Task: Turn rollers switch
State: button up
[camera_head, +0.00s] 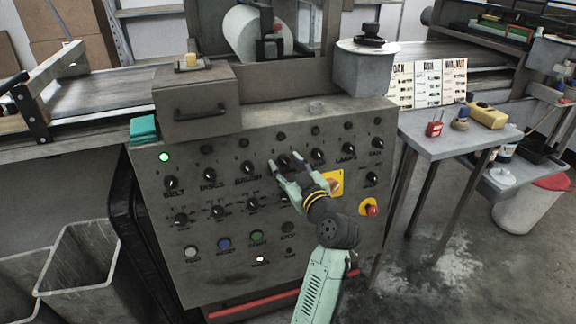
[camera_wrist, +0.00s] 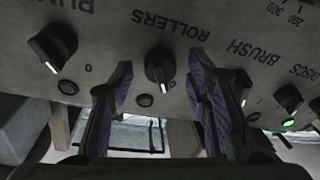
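The rollers switch (camera_wrist: 160,66) is a black rotary knob with a white pointer mark. In the head view my gripper (camera_head: 285,164) is at the upper knob row of the grey control panel (camera_head: 150,210), right of the BRUSH knob (camera_head: 248,167). There the fingers hide the ROLLERS label.
Neighbouring knobs are close on both sides, including one (camera_wrist: 52,48) at left in the wrist view. A yellow switch plate (camera_head: 336,182) and a red emergency button (camera_head: 372,210) lie right of my gripper. A green lamp (camera_head: 164,157) glows above BELT.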

grip_shut()
dwell(0.3)
jog(key=shift+m, duration=0.4)
jog(key=m+h, duration=0.1)
jog(key=m, duration=0.2)
jog(key=shift+t, duration=0.3)
jog(key=m+h+p, duration=0.1)
jog(key=m, duration=0.2)
jog(key=shift+a+r+p, duration=0.1)
jog(key=shift+p, duration=0.25)
jog(key=m+p, duration=0.2)
jog(key=m, duration=0.2)
jog(key=shift+s+t+h, duration=0.1)
jog(key=shift+t+h, duration=0.2)
jog(key=shift+h, duration=0.1)
jog(key=shift+a+m+h+p, duration=0.1)
jog(key=shift+m+h+p, duration=0.4)
jog(key=shift+m+p, duration=1.05)
jog(key=shift+m, duration=0.25)
